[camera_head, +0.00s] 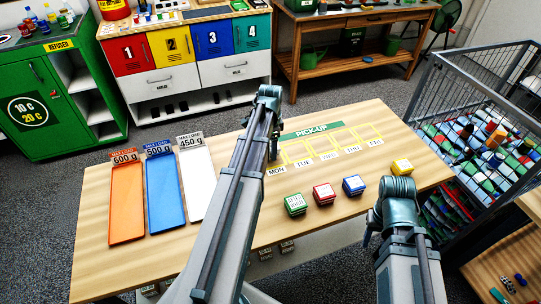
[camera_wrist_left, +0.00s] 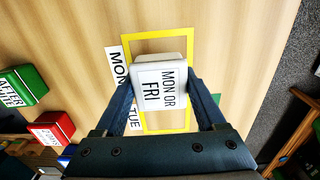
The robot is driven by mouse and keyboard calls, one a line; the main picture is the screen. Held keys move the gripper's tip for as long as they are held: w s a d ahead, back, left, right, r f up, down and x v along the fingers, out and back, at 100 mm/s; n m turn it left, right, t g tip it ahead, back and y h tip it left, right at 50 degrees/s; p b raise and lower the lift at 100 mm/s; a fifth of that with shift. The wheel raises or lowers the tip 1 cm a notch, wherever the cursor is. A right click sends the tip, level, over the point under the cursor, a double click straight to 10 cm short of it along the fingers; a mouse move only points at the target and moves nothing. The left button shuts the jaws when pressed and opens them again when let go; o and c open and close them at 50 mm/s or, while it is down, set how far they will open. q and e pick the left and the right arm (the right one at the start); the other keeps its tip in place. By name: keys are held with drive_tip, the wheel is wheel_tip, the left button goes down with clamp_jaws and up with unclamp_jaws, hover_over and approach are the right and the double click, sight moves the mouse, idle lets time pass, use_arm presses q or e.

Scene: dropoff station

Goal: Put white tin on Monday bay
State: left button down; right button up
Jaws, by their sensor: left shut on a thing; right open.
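The white tin (camera_wrist_left: 160,85), labelled "MON OR FRI", is between the fingers of my left gripper (camera_wrist_left: 160,92), which is shut on it. In the left wrist view it covers part of a yellow bay outline (camera_wrist_left: 158,34) beside the MON label (camera_wrist_left: 117,66). I cannot tell whether it touches the table. In the head view my left arm hides the tin and much of the Monday bay; the MON label (camera_head: 277,171) shows just right of the arm. My right gripper (camera_head: 370,232) is open and empty at the table's front right.
Orange (camera_head: 126,215), blue (camera_head: 164,200) and white (camera_head: 198,185) trays lie left. A wire cage (camera_head: 440,85) stands right.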

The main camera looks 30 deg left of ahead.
use_arm(q)
drive_tip(key=shift+f+b, duration=0.65)
drive_tip(key=shift+f, duration=0.5)
use_arm(e)
drive_tip(key=shift+f, duration=1.15)
drive_tip(key=shift+f, duration=0.1)
use_arm(q)
drive_tip(key=shift+f, duration=0.25)
unclamp_jaws()
drive_tip(key=shift+r, duration=0.15)
drive_tip(key=shift+r, duration=0.1)
wheel_tip(320, 180, up, 12)
drive_tip(key=p, duration=1.2)
drive_tip(key=shift+r, duration=0.1)
use_arm(e)
wheel_tip(320, 180, up, 12)
